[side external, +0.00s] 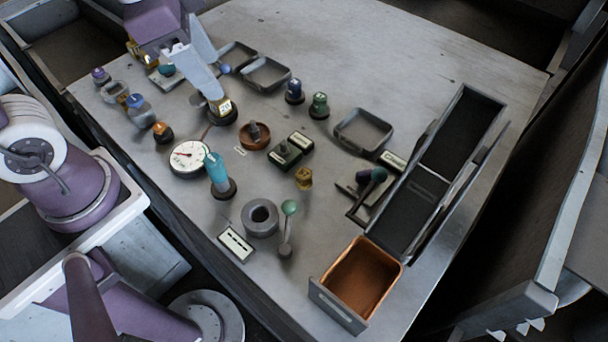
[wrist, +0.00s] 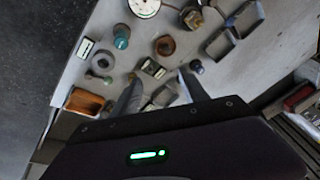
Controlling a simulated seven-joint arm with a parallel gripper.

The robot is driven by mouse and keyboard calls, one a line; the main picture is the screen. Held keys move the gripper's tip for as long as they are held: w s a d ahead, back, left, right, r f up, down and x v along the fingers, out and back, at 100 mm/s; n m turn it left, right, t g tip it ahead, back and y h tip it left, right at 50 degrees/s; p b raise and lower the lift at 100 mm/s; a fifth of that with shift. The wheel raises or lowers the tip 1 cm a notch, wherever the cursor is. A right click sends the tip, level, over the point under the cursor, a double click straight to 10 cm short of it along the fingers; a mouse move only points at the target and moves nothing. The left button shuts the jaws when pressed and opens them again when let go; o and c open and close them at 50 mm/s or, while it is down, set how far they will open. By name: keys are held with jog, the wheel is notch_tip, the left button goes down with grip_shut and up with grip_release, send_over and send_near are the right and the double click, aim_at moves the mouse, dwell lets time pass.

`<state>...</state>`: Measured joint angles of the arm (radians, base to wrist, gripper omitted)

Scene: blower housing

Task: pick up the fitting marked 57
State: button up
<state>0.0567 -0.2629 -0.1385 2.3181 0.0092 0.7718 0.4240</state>
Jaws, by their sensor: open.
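Several brass fittings show, and I cannot surely read 57 on any. One brass fitting (side external: 222,107) with a pale number plate stands beyond the gauge; its digits are blurred, perhaps 20. It also shows at the top of the wrist view (wrist: 193,18). A second, small brass fitting (side external: 304,178) stands right of the dark twin-button block; it shows by the left fingertip in the wrist view (wrist: 131,76). Another brass piece (side external: 135,47) is partly hidden at the far left, by my arm. My gripper (side external: 218,80) is open and empty above the table's back left.
A round gauge (side external: 189,157), a copper bowl (side external: 252,142) and a teal-topped bottle (side external: 218,176) crowd the middle. A copper-lined bin (side external: 360,284) and a long dark tray (side external: 461,132) stand right. Grey trays (side external: 362,132) lie behind. The back right tabletop is clear.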

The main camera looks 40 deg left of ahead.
jog(key=w+d+f+m+g, duration=0.2)
jog(key=w+d+f+m, duration=0.3)
jog(key=d+f+m, duration=0.15)
jog(key=m+g+h, duration=0.1)
jog(key=m, duration=0.2)
send_over(304, 173)
jog(key=a, duration=0.2)
notch_tip(304, 173, down, 5)
jog(key=shift+m+h, duration=0.25)
jog(key=shift+h, duration=0.05)
jog(key=f, duration=0.2)
jog(key=d+f, duration=0.1)
jog(key=f, duration=0.2)
jog(key=d+f, duration=0.1)
jog(key=f, duration=0.2)
jog(key=shift+r, duration=0.1)
grip_shut()
